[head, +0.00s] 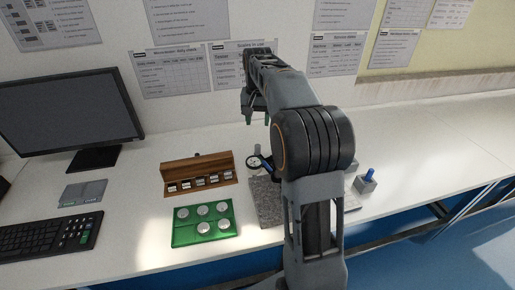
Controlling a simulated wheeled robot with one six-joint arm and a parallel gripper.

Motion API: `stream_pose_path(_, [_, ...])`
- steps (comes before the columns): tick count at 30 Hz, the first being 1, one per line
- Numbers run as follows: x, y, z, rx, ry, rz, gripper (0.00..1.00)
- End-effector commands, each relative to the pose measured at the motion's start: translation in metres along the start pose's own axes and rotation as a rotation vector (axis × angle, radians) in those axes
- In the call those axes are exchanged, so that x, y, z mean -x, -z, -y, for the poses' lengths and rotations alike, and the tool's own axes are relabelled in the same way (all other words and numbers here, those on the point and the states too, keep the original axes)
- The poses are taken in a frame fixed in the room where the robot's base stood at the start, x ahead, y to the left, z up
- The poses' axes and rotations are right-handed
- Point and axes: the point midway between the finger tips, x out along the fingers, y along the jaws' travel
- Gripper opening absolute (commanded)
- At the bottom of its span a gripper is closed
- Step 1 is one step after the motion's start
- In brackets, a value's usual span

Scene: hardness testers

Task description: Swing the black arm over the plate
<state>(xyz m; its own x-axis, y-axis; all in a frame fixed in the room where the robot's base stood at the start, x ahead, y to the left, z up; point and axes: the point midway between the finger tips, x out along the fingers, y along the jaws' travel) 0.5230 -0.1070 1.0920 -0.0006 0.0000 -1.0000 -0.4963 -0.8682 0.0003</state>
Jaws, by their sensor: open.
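A grey speckled plate (264,205) lies on the bench, its right part hidden behind my arm. A small round dial gauge (252,162) with a pale face shows at the plate's back edge. A short dark arm with a blue part (266,162) is beside the dial; my own arm hides what lies to its right, so I cannot tell its full length or mount. My gripper (257,121) is open and empty, above and behind the dial, apart from it.
A wooden rack (198,168) with several small metal blocks and a green tray (180,237) with several round discs stand left of the plate. A grey block with a blue knob (367,184) stands to the right. A monitor (68,108) and keyboard (48,236) are far left. The bench's right side is clear.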

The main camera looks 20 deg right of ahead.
Motion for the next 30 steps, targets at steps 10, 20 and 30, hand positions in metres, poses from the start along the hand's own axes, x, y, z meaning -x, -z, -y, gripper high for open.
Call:
stream_pose_path(10, [-0.069,-0.001,0.000,0.001,-0.001,0.004,0.48])
stream_pose_path(20, [-0.110,-0.001,0.000,0.001,0.000,0.001,0.48])
stream_pose_path(30, [-0.120,-0.001,0.000,0.001,0.000,-0.001,0.48])
